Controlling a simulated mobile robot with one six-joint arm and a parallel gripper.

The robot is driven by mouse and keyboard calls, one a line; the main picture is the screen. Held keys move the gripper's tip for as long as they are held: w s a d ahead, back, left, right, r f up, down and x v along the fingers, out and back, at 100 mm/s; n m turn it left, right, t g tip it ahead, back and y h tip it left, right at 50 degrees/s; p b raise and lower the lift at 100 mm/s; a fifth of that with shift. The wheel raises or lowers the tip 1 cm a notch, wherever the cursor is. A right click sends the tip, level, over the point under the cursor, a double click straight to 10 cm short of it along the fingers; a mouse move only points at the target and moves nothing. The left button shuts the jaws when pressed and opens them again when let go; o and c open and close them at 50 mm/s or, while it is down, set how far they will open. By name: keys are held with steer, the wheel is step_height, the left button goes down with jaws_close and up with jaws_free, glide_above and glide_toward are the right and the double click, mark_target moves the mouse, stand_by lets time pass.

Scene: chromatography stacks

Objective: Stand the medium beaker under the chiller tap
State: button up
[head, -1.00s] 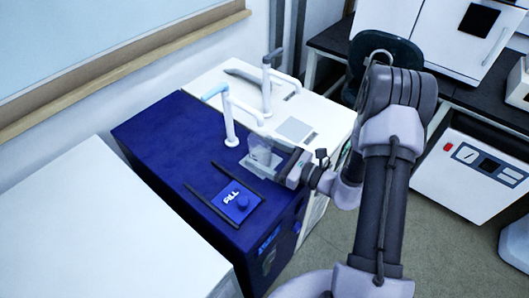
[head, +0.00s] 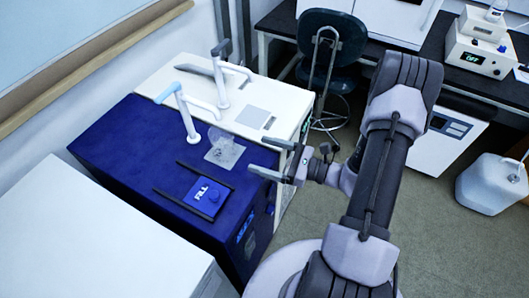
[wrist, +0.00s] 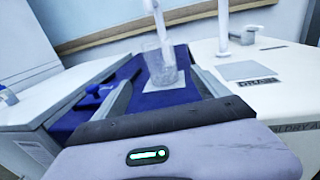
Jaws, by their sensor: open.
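The clear medium beaker (head: 221,140) stands on a pale square plate (head: 232,157) on top of the dark blue chiller (head: 120,145). The white chiller tap (head: 188,122) with a light blue lever rises behind it, and its spout end is just above the beaker in the head view. My gripper (head: 266,158) is open and empty, to the right of the beaker and apart from it. In the wrist view the beaker (wrist: 160,66) appears upright ahead, between the lines of the two open fingers (wrist: 160,95). Its base is hard to make out.
A blue FILL panel (head: 203,196) with a knob lies between two dark rails at the chiller's front. A white unit (head: 262,100) with a grey-handled tap stands beside the chiller. A white bench (head: 90,235) is at near left. Open floor (head: 330,185) lies to the right.

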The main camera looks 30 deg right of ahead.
steer(key=s+a+r+n+g+h, duration=0.1)
steer(key=s+a+r+n+g, duration=0.8)
steer(key=a+r+n+g, duration=0.35)
steer(key=s+r+n+t+h, duration=0.5)
steer(key=s+r+n+h, duration=0.2)
steer(key=r+n+h, duration=0.1)
steer(key=shift+d+n+h, duration=0.35)
steer(key=shift+n+h, duration=0.45)
steer(key=shift+n, duration=0.35)
